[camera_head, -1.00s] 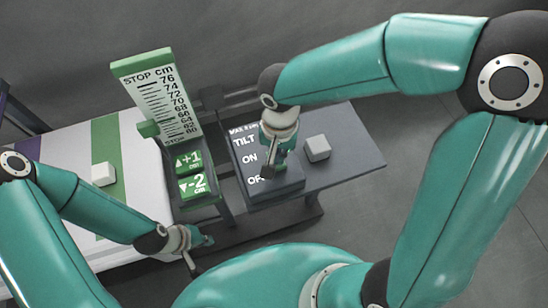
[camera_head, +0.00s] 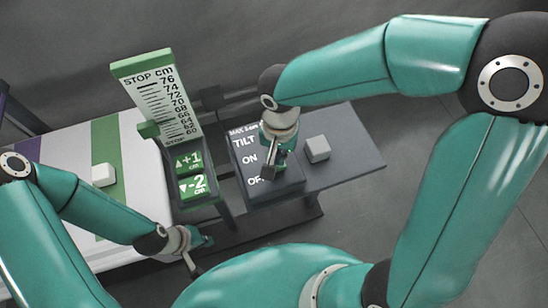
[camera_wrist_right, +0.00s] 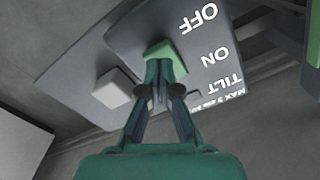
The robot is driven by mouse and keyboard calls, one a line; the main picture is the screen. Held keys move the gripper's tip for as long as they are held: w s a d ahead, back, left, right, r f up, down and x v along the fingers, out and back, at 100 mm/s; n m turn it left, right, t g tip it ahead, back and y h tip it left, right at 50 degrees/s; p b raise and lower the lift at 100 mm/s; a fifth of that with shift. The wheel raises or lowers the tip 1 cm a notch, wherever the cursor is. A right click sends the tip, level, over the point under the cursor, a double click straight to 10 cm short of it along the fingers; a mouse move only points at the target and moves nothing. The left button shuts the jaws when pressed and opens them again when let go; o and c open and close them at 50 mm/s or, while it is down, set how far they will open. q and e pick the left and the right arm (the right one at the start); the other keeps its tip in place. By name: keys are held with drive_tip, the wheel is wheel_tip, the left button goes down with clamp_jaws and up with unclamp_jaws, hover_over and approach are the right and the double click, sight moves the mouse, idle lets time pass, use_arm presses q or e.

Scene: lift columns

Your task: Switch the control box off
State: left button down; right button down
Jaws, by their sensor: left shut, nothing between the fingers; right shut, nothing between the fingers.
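The dark control box (camera_head: 282,192) carries the labels TILT, ON and OFF. It sits on a dark platform right of the green lift scale. My right gripper (camera_head: 270,168) is shut, with its tips low over the box face between ON and OFF, partly covering OFF. In the right wrist view the shut fingers (camera_wrist_right: 163,72) end at a lighter green block (camera_wrist_right: 165,54) on the box face, beside the labels. I cannot tell whether they touch it. My left gripper (camera_head: 205,241) is shut and empty, low at the left, away from the box.
A pale cube (camera_head: 317,149) stands on the platform (camera_head: 350,155) just right of the box. A scale marked STOP cm (camera_head: 160,95) stands left, above green +1 (camera_head: 188,160) and -2 (camera_head: 193,186) buttons. Another pale cube (camera_head: 104,174) lies on the striped surface at left.

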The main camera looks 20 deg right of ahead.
drive_tip(key=shift+f+b, duration=1.3)
idle(0.5)
drive_tip(key=shift+r, duration=0.15)
drive_tip(key=shift+r+p, duration=0.5)
drive_tip(key=shift+p, duration=0.05)
drive_tip(key=shift+r+p, duration=1.95)
drive_tip(key=shift+r, duration=1)
drive_tip(key=shift+f, duration=0.1)
